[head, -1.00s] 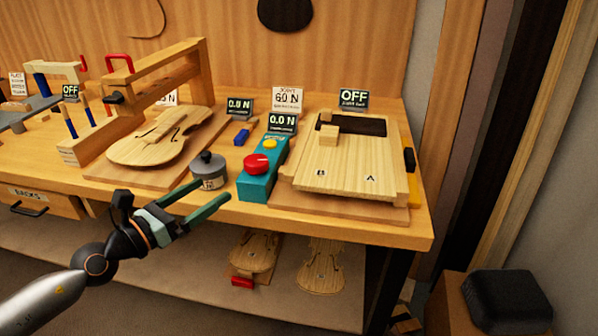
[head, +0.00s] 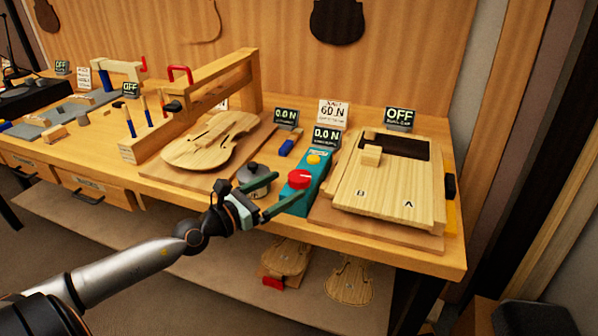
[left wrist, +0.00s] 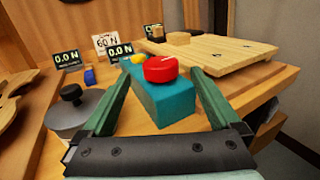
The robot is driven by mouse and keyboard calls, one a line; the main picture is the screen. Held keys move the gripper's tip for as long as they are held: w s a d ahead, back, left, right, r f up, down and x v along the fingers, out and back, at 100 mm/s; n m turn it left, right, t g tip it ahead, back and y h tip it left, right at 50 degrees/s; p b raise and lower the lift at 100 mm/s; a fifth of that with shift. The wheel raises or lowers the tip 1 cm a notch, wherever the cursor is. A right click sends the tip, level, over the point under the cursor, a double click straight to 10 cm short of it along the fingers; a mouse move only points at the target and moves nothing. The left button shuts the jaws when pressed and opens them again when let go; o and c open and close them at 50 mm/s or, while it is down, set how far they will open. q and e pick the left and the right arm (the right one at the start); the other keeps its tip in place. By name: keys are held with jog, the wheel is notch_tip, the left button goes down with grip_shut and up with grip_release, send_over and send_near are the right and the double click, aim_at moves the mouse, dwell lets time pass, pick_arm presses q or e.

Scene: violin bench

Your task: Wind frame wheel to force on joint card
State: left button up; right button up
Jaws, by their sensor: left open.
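The joint card (head: 332,113) reads 60 N and stands at the back of the bench; it also shows in the left wrist view (left wrist: 106,43). A teal box (head: 307,189) carries a red knob (head: 299,179) at its near end and a yellow button (head: 314,160). A display reading 0.0 N (head: 326,137) stands behind it. A wooden frame (head: 215,90) with a red handle stands over the violin body. My left gripper (head: 268,201) is open and empty. In the left wrist view the red knob (left wrist: 160,68) is ahead, between its fingers. My right gripper is not in view.
A grey lidded pot (head: 254,180) stands just left of the teal box. A violin body (head: 208,143) lies on a board. A pale wooden plate (head: 385,190) marked A and B lies to the right. Drawers are below the bench's front edge.

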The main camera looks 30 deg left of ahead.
aim_at(290, 183)
pick_arm(q)
jog(key=shift+p+x, duration=0.65)
jog(key=shift+x, duration=2.15)
